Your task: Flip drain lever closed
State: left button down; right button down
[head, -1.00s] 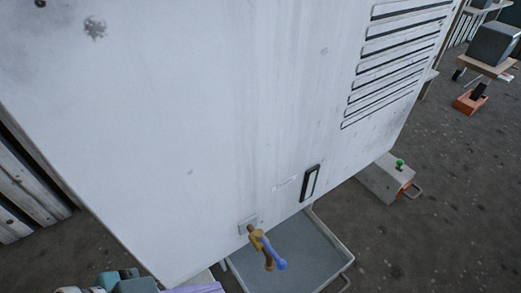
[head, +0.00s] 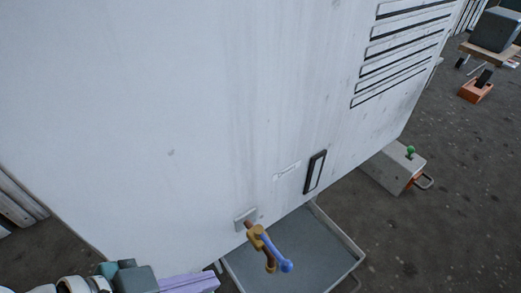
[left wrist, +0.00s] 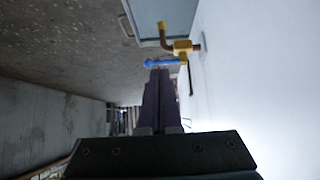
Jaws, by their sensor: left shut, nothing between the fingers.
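The drain lever is a blue handle (head: 275,253) on a brass valve (head: 258,238) low on the white housing (head: 200,110). In the head view the lever slants down and right from the valve, ending in a rounded blue tip. A copper spout hangs below the valve. My left gripper (head: 215,280) enters at the lower left, shut and empty, apart from the valve and to its left. In the left wrist view the closed fingers (left wrist: 155,75) point toward the blue lever (left wrist: 163,62), their tips close below it; contact cannot be told. My right gripper is not in view.
A grey drip tray (head: 290,262) lies below the valve. A narrow black-framed gauge (head: 315,172) and louvre slots (head: 400,50) are on the housing. A grey box with a green knob (head: 410,151) stands at the right.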

aim_at(272, 249)
pick_arm(q)
jog(key=d+r+b+x, duration=0.1)
jog(key=b+x, duration=0.6)
jog(key=x, duration=0.4)
jog(key=shift+w+d+r, duration=0.2)
jog(key=shift+w, duration=0.25)
jog(key=shift+d+n+p, duration=0.2)
jog(key=shift+n+p, duration=0.1)
jog(key=shift+p, duration=0.25)
